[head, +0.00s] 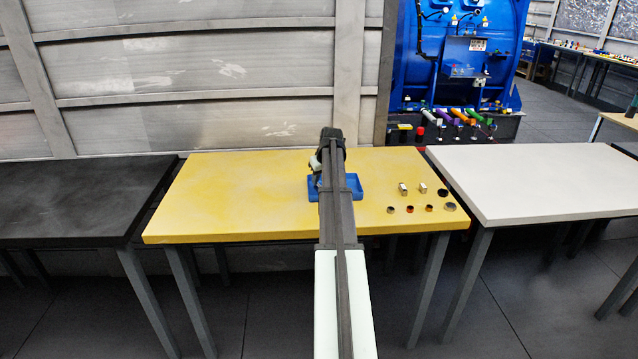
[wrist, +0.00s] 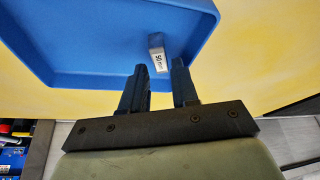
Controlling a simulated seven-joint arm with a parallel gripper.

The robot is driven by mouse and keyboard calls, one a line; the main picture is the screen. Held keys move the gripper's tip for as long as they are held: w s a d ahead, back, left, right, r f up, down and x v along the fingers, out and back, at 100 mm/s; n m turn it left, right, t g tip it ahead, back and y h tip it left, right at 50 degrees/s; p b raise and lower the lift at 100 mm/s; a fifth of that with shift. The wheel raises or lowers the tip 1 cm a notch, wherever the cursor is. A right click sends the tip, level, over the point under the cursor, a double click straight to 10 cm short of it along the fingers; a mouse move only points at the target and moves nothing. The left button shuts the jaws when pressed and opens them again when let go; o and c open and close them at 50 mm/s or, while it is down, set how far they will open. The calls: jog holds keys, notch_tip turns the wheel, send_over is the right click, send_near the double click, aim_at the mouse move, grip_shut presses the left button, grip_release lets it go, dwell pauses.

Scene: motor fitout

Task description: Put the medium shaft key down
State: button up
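The medium shaft key is likely the small metal block with a grey face and a dark "mm" marking (wrist: 159,60) in the wrist view. It appears to lie inside the blue tray (wrist: 85,76), just past my fingertips. My gripper (wrist: 158,75) has its two dark fingers apart with a clear gap between them. The key shows beyond this gap, closer to the right finger, and does not look clamped. In the head view the blue tray (head: 352,184) sits on the yellow table, and my arm covers its middle; the key is hidden there.
On the yellow table (head: 240,195), two small metal blocks (head: 403,188) (head: 423,187) stand right of the tray, with several small rings (head: 449,206) in front. The table's left half is clear. A black table (head: 70,195) and a white table (head: 540,180) flank it.

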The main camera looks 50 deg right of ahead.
jog(key=v, duration=0.9)
jog(key=shift+r, duration=0.25)
